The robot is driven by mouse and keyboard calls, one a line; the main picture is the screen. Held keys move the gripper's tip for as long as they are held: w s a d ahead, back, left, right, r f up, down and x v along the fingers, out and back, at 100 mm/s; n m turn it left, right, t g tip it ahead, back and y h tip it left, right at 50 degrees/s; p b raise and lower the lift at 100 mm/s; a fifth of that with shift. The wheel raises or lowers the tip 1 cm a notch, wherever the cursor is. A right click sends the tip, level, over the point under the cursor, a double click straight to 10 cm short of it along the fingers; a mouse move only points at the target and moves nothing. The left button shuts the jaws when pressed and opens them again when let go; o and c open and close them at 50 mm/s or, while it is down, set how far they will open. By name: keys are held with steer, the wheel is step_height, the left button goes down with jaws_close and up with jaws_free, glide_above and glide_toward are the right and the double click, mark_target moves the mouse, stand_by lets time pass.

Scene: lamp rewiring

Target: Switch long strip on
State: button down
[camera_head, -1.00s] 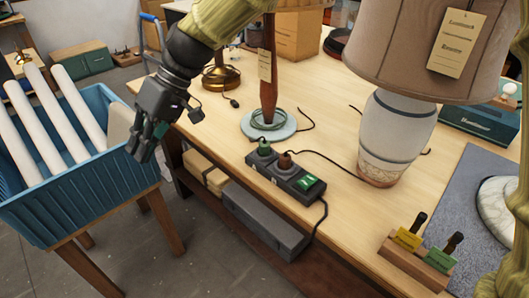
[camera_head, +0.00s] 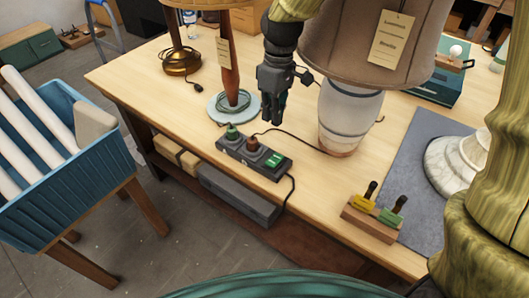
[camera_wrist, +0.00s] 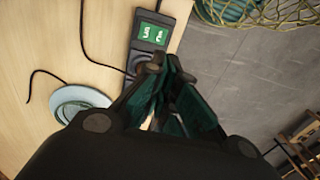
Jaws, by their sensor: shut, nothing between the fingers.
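A dark power strip (camera_head: 235,152) lies near the front edge of the wooden table. A green plug (camera_head: 232,131) and a brown plug (camera_head: 252,143) sit in it. Its right end has a green switch (camera_head: 274,160); I cannot tell whether it is on or off. In the wrist view the green switch (camera_wrist: 152,34) shows past my fingers, which hide part of the strip (camera_wrist: 152,15). My gripper (camera_head: 272,121) is shut and empty, pointing down above the table behind the strip. It also shows in the wrist view (camera_wrist: 169,72).
A white lamp (camera_head: 350,112) with a brown shade stands right of my gripper; a wooden lamp on a pale round base (camera_head: 226,112) stands left. A block with yellow and green tags (camera_head: 370,226) is at front right. A blue crate (camera_head: 80,180) stands left of the table.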

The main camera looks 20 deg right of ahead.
mark_target(267, 161)
steer(key=shift+f, duration=0.1)
steer(key=shift+s+a+f+p, duration=0.25)
steer(key=shift+f+p, duration=0.3)
steer(key=shift+f, duration=1.75)
steer(key=shift+s+a+f+p, duration=0.1)
steer(key=shift+a+f+p, duration=0.3)
steer(key=shift+f, duration=1.85)
steer(key=shift+s+a+f+p, duration=0.15)
steer(key=shift+f+p, duration=0.5)
steer(key=shift+f, duration=1.65)
steer(key=shift+s+f, duration=0.1)
steer(key=shift+f, duration=0.25)
steer(key=shift+r, duration=0.1)
steer(key=shift+w+d+r+p, duration=0.25)
steer(key=shift+w+d+p, duration=0.2)
steer(key=shift+d+p, duration=0.1)
